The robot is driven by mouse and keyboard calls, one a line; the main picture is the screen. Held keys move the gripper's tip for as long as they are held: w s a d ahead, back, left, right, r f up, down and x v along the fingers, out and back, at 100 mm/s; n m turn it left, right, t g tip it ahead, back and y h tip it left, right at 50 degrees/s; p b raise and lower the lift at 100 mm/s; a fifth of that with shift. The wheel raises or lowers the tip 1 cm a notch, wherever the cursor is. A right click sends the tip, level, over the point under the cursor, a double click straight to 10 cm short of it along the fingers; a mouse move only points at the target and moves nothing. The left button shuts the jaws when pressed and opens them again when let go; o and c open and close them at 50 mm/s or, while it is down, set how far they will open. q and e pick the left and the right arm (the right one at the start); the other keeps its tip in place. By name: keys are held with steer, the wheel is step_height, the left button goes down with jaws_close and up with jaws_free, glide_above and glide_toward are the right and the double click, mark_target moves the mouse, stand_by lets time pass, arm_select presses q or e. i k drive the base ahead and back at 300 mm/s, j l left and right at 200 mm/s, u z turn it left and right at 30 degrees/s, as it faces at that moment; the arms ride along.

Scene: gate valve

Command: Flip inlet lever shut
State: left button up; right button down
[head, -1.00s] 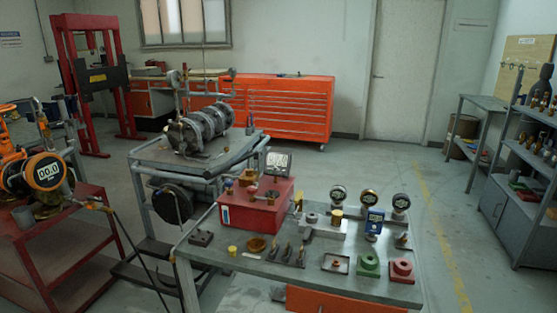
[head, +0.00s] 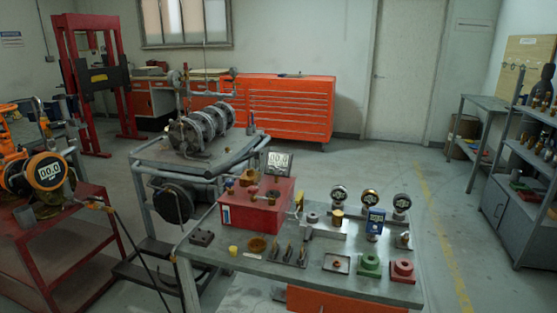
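A grey flanged valve assembly (head: 202,128) lies on a wheeled metal cart (head: 160,153) in the middle, with thin upright rods and fittings above it. An orange pump unit with a round digital gauge (head: 48,171) reading 00.0 stands at the left edge, partly cut off. A dark hose (head: 128,238) runs down from it toward the floor. A small brass fitting (head: 94,203) sits at the hose's upper end. I cannot tell for certain which part is the inlet lever. Neither of my grippers is in view.
A metal table (head: 310,277) in front holds a red box (head: 258,212) with a display, several gauges, and green (head: 369,266) and red (head: 402,272) blocks. An orange tool chest (head: 290,105) stands behind. Floor is clear at right.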

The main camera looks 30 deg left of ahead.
mark_target(91, 197)
steer(key=j+u, duration=0.1)
steer(key=u, duration=0.65)
steer(key=j+u, duration=0.15)
steer(key=u, duration=0.25)
steer(key=i+j+u, duration=0.85)
steer(key=i+l, duration=0.05)
